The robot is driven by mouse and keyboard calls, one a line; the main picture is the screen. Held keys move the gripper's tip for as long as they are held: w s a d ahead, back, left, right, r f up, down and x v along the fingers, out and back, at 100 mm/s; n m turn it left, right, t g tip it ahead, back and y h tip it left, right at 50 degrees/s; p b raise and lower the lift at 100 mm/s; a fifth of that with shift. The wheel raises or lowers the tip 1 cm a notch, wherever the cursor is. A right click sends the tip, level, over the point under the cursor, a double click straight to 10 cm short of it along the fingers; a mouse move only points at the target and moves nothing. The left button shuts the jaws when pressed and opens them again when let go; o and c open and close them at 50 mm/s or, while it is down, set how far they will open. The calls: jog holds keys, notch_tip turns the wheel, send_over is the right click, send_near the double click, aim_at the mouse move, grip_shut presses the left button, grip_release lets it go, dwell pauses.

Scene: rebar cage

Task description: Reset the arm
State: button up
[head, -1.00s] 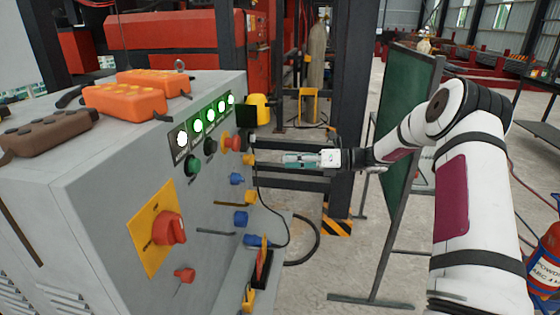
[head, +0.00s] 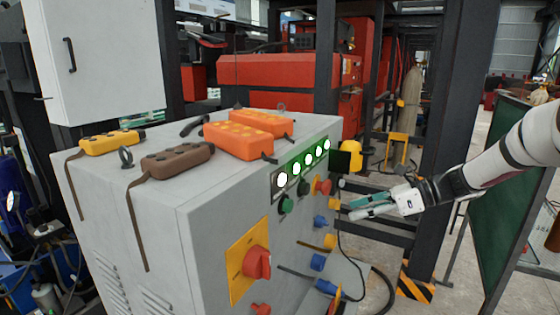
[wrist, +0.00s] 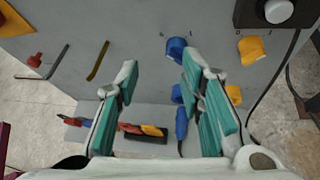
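My gripper (head: 368,205) is to the right of the grey control cabinet (head: 150,215), in front of its panel side and apart from it. In the wrist view my gripper (wrist: 160,85) shows two teal-padded fingers spread apart with nothing between them. Beyond the fingers are the panel's blue knob (wrist: 176,48) and yellow knob (wrist: 251,50). My white arm comes in from the right edge of the head view.
Orange pendants (head: 238,140), a brown pendant (head: 177,161) and a yellow pendant (head: 111,142) lie on the cabinet top. A red rotary switch (head: 257,263) juts from the panel. A green board (head: 497,215) stands behind my arm at right.

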jog(key=s+a+r+n+g+h+p, duration=0.1)
jog(key=s+a+r+n+h, duration=0.2)
jog(key=s, duration=0.4)
jog(key=s+a+r+n+g+h, duration=0.1)
jog(key=s+r+n+h, duration=0.15)
jog(key=s+n, duration=0.35)
jog(key=s+a+r+n+g+h+p, duration=0.1)
jog(key=s+a+r+n+h, duration=0.2)
jog(key=s, duration=0.5)
jog(key=s+d+r+n+t+h+p, duration=0.1)
jog(key=s+d+n+h, duration=0.1)
jog(key=s+n, duration=0.4)
jog(key=s+d+r+n+t+h+p, duration=0.1)
jog(key=s+n, duration=0.4)
jog(key=s, duration=0.7)
jog(key=shift+d+n+t+h, duration=0.4)
jog(key=shift+d+t, duration=0.3)
jog(key=shift+d, duration=0.45)
jog(key=shift+r, duration=0.1)
